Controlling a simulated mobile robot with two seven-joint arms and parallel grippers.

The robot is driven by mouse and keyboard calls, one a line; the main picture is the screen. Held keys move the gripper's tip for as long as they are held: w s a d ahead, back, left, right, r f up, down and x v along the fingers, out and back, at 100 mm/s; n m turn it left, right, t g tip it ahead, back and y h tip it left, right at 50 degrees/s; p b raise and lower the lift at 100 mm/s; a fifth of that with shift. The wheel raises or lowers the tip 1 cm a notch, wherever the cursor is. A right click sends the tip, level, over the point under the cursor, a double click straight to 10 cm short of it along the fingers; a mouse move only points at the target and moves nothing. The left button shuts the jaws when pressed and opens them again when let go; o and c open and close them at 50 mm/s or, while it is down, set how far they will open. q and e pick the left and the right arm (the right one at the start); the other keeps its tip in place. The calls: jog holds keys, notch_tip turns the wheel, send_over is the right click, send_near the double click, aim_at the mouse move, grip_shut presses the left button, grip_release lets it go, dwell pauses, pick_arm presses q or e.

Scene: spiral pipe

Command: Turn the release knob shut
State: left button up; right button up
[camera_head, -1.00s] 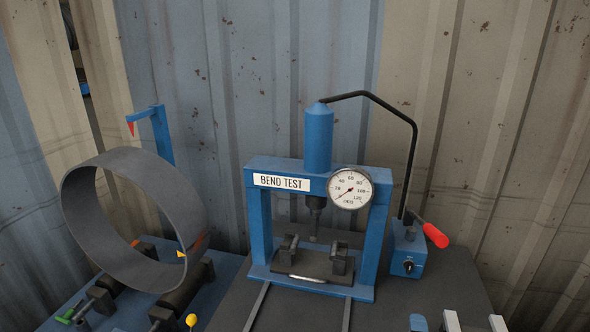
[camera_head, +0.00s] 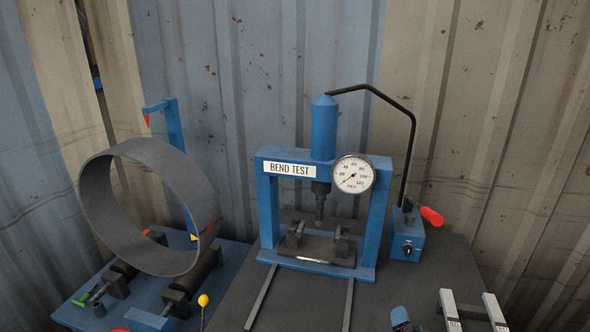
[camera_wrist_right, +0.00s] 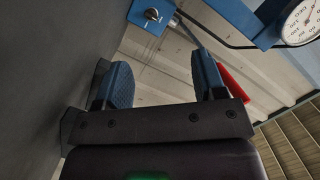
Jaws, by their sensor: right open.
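The release knob (camera_head: 407,249) is a small black knob with a pale mark on the front of the blue pump box (camera_head: 408,241), right of the bend test press. It also shows at the top of the right wrist view (camera_wrist_right: 152,14). My right gripper (camera_wrist_right: 160,65) is open and empty, its two blue-padded fingers apart, with the knob beyond the gap between them and not touched. In the head view only a blue fingertip of it (camera_head: 401,319) shows at the bottom edge, below the knob. My left gripper is not in view.
The blue press frame (camera_head: 379,228) with a gauge (camera_head: 353,174) stands left of the box. A red-handled lever (camera_head: 431,216) juts right from the box, and a black hose (camera_head: 413,140) arches above. Two silver bars (camera_head: 450,310) lie at the lower right. A grey pipe ring (camera_head: 97,205) stands left.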

jog(key=s+n, duration=0.1)
jog(key=n, duration=0.1)
jog(key=s+n, duration=0.1)
jog(key=n, duration=0.1)
jog(key=s+f+n+g+y, duration=0.1)
jog(key=s, duration=0.1)
jog(key=shift+d+n, duration=0.15)
jog(key=shift+n, duration=0.25)
jog(key=s+f+n+g, duration=0.2)
jog(key=s+f+n, duration=0.1)
jog(key=s, duration=0.6)
jog(key=s+d+f+n+g, duration=0.1)
jog(key=s+f+n+g, duration=0.1)
jog(key=s, duration=0.7)
jog(key=shift+d+f+n+y+b, duration=0.2)
jog(key=shift+f+n+y+b, duration=0.25)
jog(key=shift+f+n, duration=0.35)
jog(key=shift+s+f, duration=0.1)
